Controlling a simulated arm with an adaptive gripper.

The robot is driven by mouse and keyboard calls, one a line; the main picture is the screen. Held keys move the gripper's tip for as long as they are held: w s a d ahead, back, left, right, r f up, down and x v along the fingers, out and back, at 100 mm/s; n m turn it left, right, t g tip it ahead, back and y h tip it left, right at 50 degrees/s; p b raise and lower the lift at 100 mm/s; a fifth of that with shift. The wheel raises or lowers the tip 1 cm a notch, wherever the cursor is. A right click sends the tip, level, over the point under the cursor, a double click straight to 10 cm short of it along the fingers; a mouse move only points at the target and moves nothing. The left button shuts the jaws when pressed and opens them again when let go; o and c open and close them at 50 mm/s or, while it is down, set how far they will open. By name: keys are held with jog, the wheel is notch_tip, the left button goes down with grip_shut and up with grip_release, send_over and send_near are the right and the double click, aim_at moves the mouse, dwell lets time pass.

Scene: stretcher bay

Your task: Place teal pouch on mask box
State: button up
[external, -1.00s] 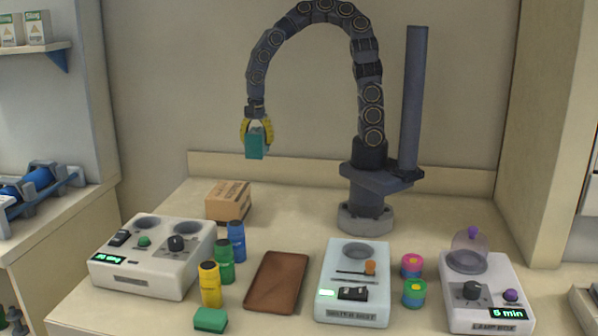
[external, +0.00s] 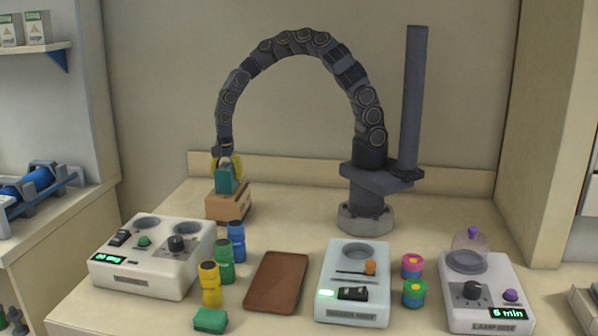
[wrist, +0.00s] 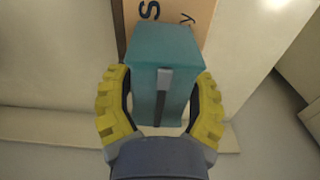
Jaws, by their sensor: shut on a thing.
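My gripper (external: 227,168) has yellow fingers and is shut on the teal pouch (external: 225,181). In the wrist view the gripper (wrist: 163,105) grips the teal pouch (wrist: 165,55) from both sides. The mask box is probably the brown cardboard box (external: 229,206) at the back left of the counter. The pouch is at the box's top in the external view. Whether it touches the box I cannot tell. In the wrist view the cardboard box (wrist: 200,14), with black lettering, shows partly behind the pouch.
A white device (external: 150,270) stands in front of the box at left. Blue, green and yellow bottles (external: 223,262) stand beside it. A brown tray (external: 277,282), a middle device (external: 352,300) and a lamp box (external: 485,295) stand along the front. The counter between box and my base is clear.

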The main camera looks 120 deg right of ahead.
aim_at(224, 167)
jog(key=o, duration=1.2)
jog(key=shift+f, duration=0.15)
jog(key=shift+c, duration=0.2)
notch_tip(224, 167, up, 12)
jog(key=shift+r, duration=0.1)
jog(key=shift+a+r, duration=0.1)
jog(key=shift+r, duration=0.05)
jog(key=s+a+r+n, duration=0.1)
jog(key=a+r+n, duration=0.2)
jog(key=a+n, duration=0.35)
jog(key=s+a+r+n, duration=0.1)
jog(key=a+r+n, duration=0.35)
jog(key=a, duration=0.35)
jog(key=s+a+n+g, duration=0.1)
jog(key=s+a+n, duration=1.1)
jog(key=s+n, duration=0.4)
jog(key=shift+s+f+g, duration=0.2)
jog(key=shift+f+g, duration=0.2)
